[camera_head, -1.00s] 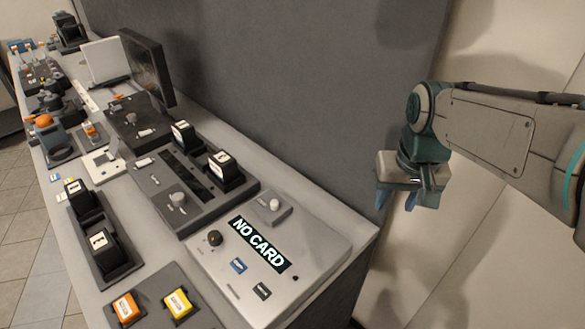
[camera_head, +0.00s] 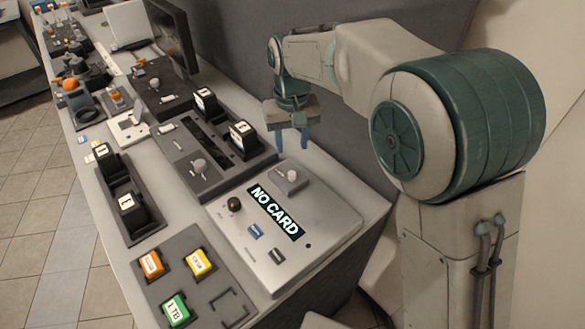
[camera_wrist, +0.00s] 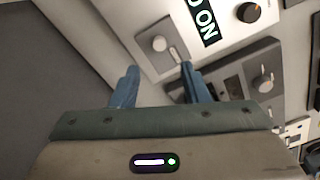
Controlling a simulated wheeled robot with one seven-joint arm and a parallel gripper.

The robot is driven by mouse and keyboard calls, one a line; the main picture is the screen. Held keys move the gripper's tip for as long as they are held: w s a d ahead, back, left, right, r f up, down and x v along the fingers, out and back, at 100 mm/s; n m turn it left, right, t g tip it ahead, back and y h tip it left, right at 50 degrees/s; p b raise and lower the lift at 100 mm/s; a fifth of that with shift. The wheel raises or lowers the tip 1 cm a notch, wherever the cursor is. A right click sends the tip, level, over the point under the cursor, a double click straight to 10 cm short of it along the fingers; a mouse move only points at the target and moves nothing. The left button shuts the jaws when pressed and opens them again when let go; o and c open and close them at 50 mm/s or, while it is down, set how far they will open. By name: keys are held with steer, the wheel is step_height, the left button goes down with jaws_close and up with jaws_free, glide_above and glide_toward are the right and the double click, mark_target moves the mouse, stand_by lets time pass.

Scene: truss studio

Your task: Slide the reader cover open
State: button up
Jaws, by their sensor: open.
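The card reader is a light grey panel (camera_head: 225,222) with a lit "NO CARD" display (camera_head: 275,212). At its back edge sits a small grey sliding plate, which looks like the cover (camera_head: 281,184), with a pale round knob (camera_head: 292,175). In the wrist view the plate's knob (camera_wrist: 158,43) appears ahead of the fingertips, roughly between them. My gripper (camera_head: 292,142) points down above and behind the cover, open and empty, apart from it. Its two blue fingers also show spread in the wrist view (camera_wrist: 161,78). I cannot tell whether the cover is shut.
A dark slider panel (camera_head: 190,180) with black labelled blocks stands left of the reader. A tray (camera_head: 205,300) with orange, yellow and green cartridges lies in front. A dark upright screen (camera_head: 172,38) stands farther back. A grey wall rises behind the bench.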

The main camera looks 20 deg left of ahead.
mark_target(292, 174)
step_height(292, 174, down, 10)
steer(key=shift+r+p, duration=0.1)
steer(key=shift+p, duration=0.45)
steer(key=shift+c, duration=0.3)
